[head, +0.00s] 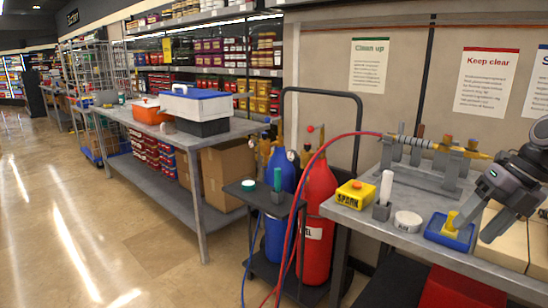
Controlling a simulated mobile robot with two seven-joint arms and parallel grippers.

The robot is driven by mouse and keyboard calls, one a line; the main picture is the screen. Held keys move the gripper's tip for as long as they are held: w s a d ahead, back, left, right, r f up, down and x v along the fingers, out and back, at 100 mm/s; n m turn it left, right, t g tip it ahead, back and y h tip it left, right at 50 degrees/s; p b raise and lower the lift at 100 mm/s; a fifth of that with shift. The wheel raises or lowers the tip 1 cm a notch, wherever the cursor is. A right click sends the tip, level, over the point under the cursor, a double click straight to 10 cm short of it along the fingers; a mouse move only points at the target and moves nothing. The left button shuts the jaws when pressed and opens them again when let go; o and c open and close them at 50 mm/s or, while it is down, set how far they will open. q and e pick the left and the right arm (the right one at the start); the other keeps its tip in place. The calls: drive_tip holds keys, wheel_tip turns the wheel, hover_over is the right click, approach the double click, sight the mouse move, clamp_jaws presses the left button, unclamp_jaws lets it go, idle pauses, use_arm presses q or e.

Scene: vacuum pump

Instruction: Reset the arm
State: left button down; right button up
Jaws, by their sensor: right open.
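My right arm comes in from the right edge in the head view. Its dark grey gripper (489,212) is over the right part of the workbench (400,237), with its jaws open and nothing seen between them. It is just right of a yellow part (449,222) in a blue tray (437,235). I cannot tell whether the gripper touches the tray or the box behind it. My left gripper is not in view.
A metal rack with brass fittings (430,165) is behind. Red and blue cylinders (318,215) stand left, with a red hose.

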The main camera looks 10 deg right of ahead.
drive_tip(key=s+a+f+m+t, duration=0.1)
drive_tip(key=s+f+m+t, duration=0.3)
drive_tip(key=f, duration=0.5)
drive_tip(key=s+a+f+m+t+y, duration=0.1)
drive_tip(key=s+f+m+t, duration=0.15)
drive_tip(key=f+m, duration=0.55)
drive_tip(key=s+a+f+m+t, duration=0.1)
drive_tip(key=s+f+m+t, duration=0.25)
drive_tip(key=f, duration=0.65)
drive_tip(key=s+a+f+m+h, duration=0.1)
drive_tip(key=s+a+f+m, duration=0.1)
drive_tip(key=a, duration=0.5)
drive_tip(key=s+a+f+m+g+h, duration=0.1)
drive_tip(key=s+a+f+m, duration=0.1)
drive_tip(key=a+f+m, duration=0.2)
drive_tip(key=s+a+f+m+h, duration=0.1)
drive_tip(key=s+a+f+m, duration=0.2)
drive_tip(key=a+m, duration=0.5)
drive_tip(key=a, duration=0.3)
drive_tip(key=shift+f+g, duration=0.35)
drive_tip(key=shift+g, duration=0.05)
drive_tip(key=shift+s+d+m+h, duration=0.1)
drive_tip(key=shift+s+m+h, duration=0.05)
drive_tip(key=shift+m+h, duration=0.2)
